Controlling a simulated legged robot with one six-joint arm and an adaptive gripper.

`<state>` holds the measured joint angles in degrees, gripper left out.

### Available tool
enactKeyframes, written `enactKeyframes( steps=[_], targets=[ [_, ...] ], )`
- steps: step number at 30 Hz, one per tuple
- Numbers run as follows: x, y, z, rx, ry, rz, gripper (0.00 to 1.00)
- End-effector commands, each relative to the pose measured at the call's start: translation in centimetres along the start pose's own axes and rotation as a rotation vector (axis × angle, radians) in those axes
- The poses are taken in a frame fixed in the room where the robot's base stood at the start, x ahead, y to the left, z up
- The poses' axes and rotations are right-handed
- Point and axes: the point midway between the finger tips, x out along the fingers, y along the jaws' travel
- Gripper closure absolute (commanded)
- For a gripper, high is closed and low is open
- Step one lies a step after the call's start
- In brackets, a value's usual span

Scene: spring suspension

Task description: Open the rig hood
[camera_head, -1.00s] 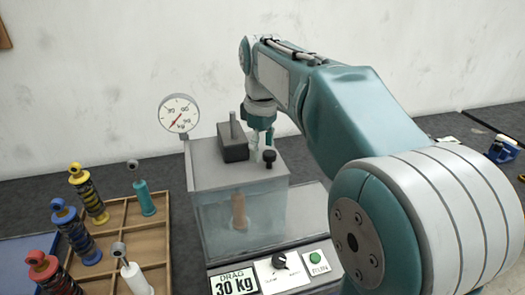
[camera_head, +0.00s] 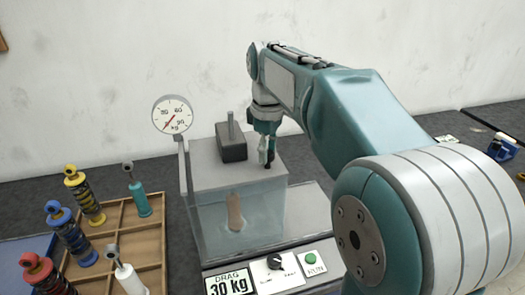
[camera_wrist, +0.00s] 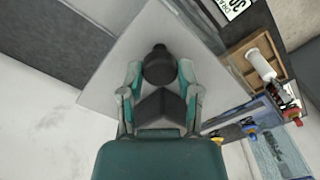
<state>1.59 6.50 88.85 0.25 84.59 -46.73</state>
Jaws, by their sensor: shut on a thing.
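The rig is a clear box (camera_head: 215,215) with a grey hood (camera_head: 205,172) on top, which looks closed. It also shows in the wrist view (camera_wrist: 112,85). The hood's black knob (camera_wrist: 160,65) stands near its front right corner. My gripper (camera_head: 267,158) is over that corner, with its fingers down at the knob. In the wrist view my gripper (camera_wrist: 160,75) has one finger on each side of the knob, shut on it. In the head view the fingers mostly hide the knob. A copper-coloured cylinder (camera_head: 234,212) shows inside the box.
A dark block with a post (camera_head: 231,148) sits on the hood beside my gripper. A dial gauge (camera_head: 172,115) stands left. The front panel has a 30 kg sign (camera_head: 228,284), a dial (camera_head: 275,262) and a green button (camera_head: 311,259). A wooden tray (camera_head: 150,240) holds springs and cylinders.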

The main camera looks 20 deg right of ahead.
Motion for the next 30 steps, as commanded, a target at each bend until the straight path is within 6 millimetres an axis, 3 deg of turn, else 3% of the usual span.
enactKeyframes(
  steps=[18, 24, 30],
  targets=[
    [0.1, 10.8, 10.8, 0.008, -0.005, 0.001, 1.00],
    [0.1, 12.5, 12.5, 0.004, -0.005, 0.000, 1.00],
    [0.1, 13.0, 13.0, 0.002, -0.005, 0.000, 1.00]
  ],
)
